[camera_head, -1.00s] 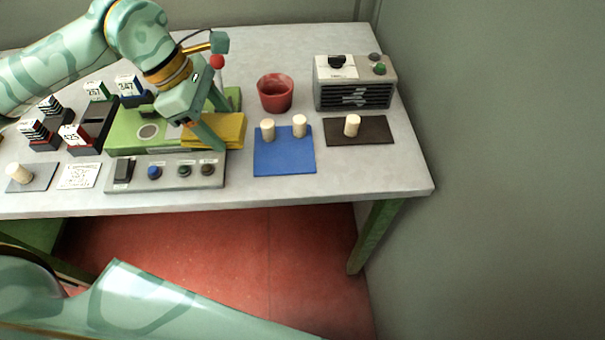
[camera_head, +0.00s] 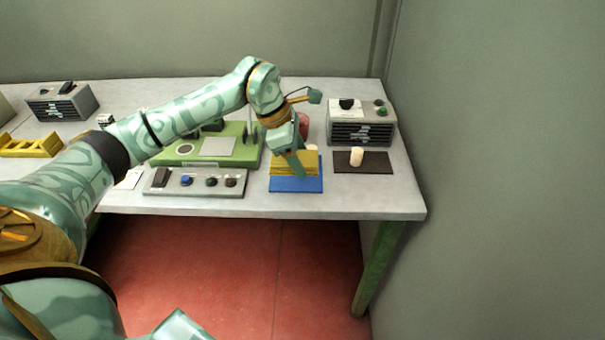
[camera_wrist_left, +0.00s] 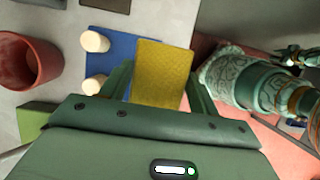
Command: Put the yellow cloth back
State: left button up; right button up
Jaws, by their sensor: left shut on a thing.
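The yellow cloth (camera_head: 283,166) is in my left gripper (camera_head: 298,166), over the back part of the blue mat (camera_head: 295,185). In the left wrist view the cloth (camera_wrist_left: 163,72) stands out flat between the two fingers of the gripper (camera_wrist_left: 160,90). Two pale cork stoppers, (camera_wrist_left: 95,41) and (camera_wrist_left: 95,86), are on the blue mat (camera_wrist_left: 125,45) beside the cloth. In the head view the cloth and gripper largely hide these corks. I cannot tell whether the cloth touches the mat. My right gripper is not in view.
A red cup (camera_head: 303,125) is behind the gripper. A grey box with knobs (camera_head: 360,125) and a dark mat (camera_head: 377,163) with one cork (camera_head: 356,156) are to the right. A button panel (camera_head: 195,182) and a green tray (camera_head: 250,155) are to the left. A yellow rack (camera_head: 30,147) is far left.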

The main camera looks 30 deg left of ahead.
pick_arm(q)
jog(key=w+f, duration=0.1)
jog(key=w+a+f+b, duration=0.1)
jog(key=f, duration=0.1)
jog(key=w+f, duration=0.1)
jog(key=f, duration=0.1)
jog(key=shift+w+a+f, duration=0.15)
jog(key=shift+w+a, duration=0.15)
jog(key=shift+a, duration=0.1)
notch_tip(320, 180, down, 3)
jog(key=shift+b, duration=0.6)
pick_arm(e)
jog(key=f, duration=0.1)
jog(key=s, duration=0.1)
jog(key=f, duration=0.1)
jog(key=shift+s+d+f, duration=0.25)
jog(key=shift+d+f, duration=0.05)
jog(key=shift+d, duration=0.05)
pick_arm(q)
jog(key=o, duration=0.6)
jog(key=shift+o, duration=0.3)
